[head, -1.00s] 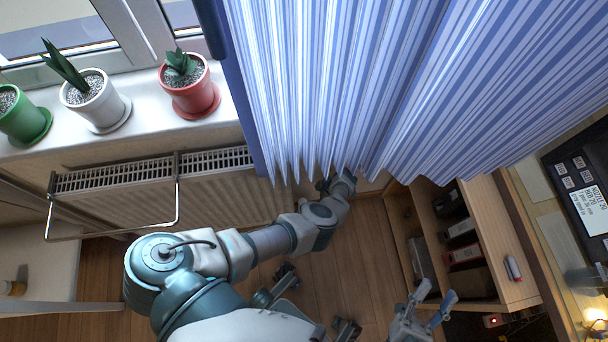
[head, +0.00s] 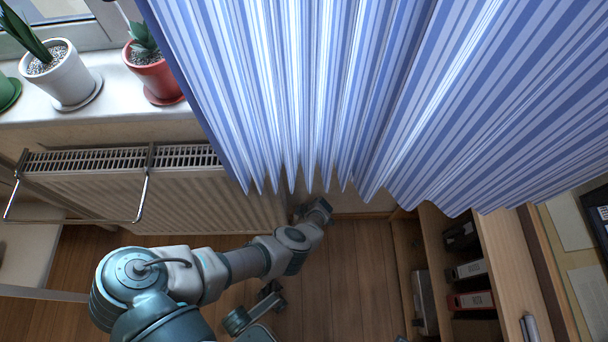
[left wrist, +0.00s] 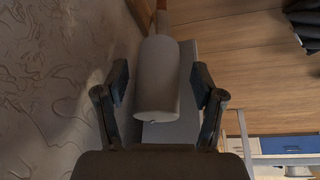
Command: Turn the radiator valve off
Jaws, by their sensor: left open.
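The radiator valve (left wrist: 157,98) shows in the left wrist view as a pale grey cylindrical knob, with a copper-coloured pipe end (left wrist: 162,22) beyond it. My left gripper (left wrist: 160,78) is open, with one finger on each side of the knob. Small gaps show between the fingers and the knob. In the head view, my left gripper (head: 300,212) is by the right end of the radiator (head: 190,205), just below the curtain hem, and is partly hidden. The valve cannot be made out in the head view.
A blue striped curtain (head: 330,90) hangs over the radiator's right side. Potted plants, one in a white pot (head: 66,78) and one in a red pot (head: 152,78), stand on the windowsill. A metal rail (head: 80,222) fronts the radiator. A wooden shelf unit (head: 497,250) with binders stands right.

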